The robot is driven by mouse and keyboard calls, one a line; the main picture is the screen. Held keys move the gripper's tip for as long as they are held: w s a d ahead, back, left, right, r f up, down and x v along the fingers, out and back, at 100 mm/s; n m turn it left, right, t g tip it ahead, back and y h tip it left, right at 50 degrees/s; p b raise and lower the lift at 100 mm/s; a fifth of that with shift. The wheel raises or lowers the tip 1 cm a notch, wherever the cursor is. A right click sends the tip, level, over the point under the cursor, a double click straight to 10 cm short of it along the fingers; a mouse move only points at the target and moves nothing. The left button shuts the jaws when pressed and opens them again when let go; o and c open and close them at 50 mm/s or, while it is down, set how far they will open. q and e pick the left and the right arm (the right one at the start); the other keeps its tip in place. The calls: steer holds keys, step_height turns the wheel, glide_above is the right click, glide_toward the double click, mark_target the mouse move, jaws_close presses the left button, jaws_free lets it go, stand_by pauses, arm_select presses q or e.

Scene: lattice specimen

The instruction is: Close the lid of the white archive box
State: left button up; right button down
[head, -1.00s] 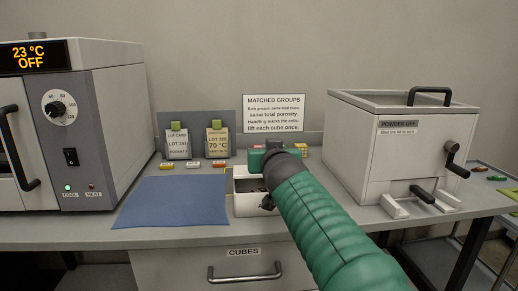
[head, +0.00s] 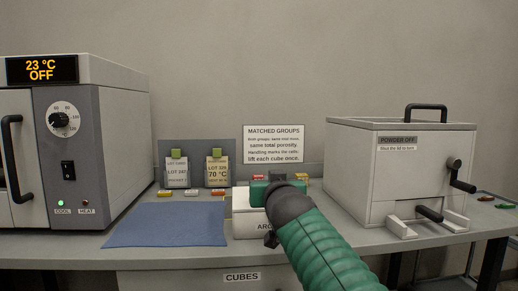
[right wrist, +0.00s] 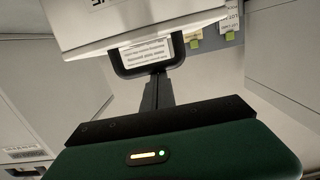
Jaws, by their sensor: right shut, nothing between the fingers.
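The white archive box (head: 258,226) stands on the bench beside the blue mat, its front lettering partly hidden by my right arm. A white lid surface (head: 241,197) now lies over its top; whether it is fully seated is hidden behind my right gripper and arm. The right wrist view shows a white lettered panel (right wrist: 135,25), which looks like the box, with a black loop handle (right wrist: 118,62) at its edge. My right gripper (right wrist: 158,78) is shut and empty, its fingertips at or just by this loop; contact is unclear. My left gripper is out of view.
An oven-like unit (head: 75,150) stands at left, with a blue mat (head: 168,226) beside it. A grey powder box (head: 395,170) with a handled lid and cranks stands at right. Lot cards (head: 195,170) and a sign (head: 274,144) stand behind the archive box.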

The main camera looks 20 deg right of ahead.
steer(key=shift+f, duration=0.6)
step_height(320, 180, up, 6)
steer(key=p, duration=0.6)
steer(key=s+a+f+b, duration=0.2)
steer(key=s+b, duration=0.7)
steer(key=shift+a+f+b, duration=0.15)
steer(key=shift+f+b, duration=0.15)
